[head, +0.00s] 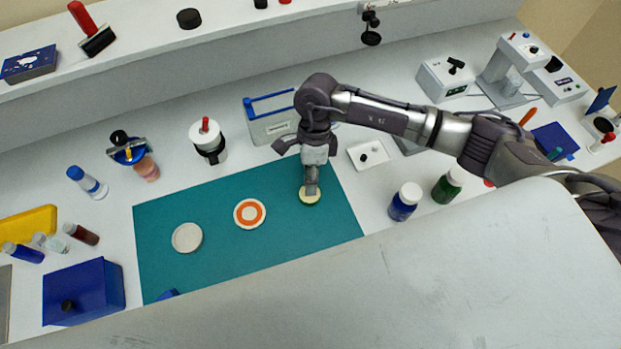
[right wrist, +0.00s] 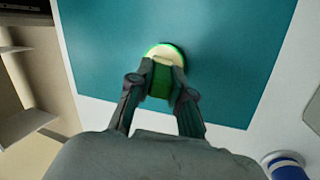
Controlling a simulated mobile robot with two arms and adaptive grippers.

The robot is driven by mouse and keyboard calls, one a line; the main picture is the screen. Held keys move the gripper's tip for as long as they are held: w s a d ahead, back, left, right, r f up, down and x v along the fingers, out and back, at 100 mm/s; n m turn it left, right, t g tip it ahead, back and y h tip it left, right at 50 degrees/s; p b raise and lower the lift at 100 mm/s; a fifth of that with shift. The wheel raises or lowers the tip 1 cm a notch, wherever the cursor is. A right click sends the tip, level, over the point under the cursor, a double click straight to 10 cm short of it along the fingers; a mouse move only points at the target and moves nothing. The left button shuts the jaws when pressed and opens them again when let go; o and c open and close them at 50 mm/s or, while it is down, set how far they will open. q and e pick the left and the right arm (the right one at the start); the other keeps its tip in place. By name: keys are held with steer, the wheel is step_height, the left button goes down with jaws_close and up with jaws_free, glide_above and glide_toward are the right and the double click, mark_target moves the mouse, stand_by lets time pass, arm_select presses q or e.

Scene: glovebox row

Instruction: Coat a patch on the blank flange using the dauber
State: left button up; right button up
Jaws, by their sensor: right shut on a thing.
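My right gripper (head: 312,188) points down over the right part of the teal mat (head: 280,250). It is shut on a small dark green piece (right wrist: 160,79), seemingly the dauber, mostly hidden by the fingers. Right below is a pale disc (head: 305,201) with a green rim, also seen beyond the fingertips in the right wrist view (right wrist: 166,50). I cannot tell whether the held piece touches it. A plain grey-white disc (head: 187,238), seemingly the blank flange, lies flat at the mat's left. A pale disc with an orange ring (head: 250,213) lies between them. My left gripper is not in view.
Blue (head: 404,202) and green (head: 447,184) jars stand right of the mat, near a white tray (head: 368,156). A blue-edged bin (head: 270,127) and a white pot (head: 207,137) stand behind it. A blue box (head: 83,292) is at left. The mat between discs is clear.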

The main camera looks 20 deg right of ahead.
steer(key=shift+r+p, duration=1.8)
steer(key=shift+r, duration=1.7)
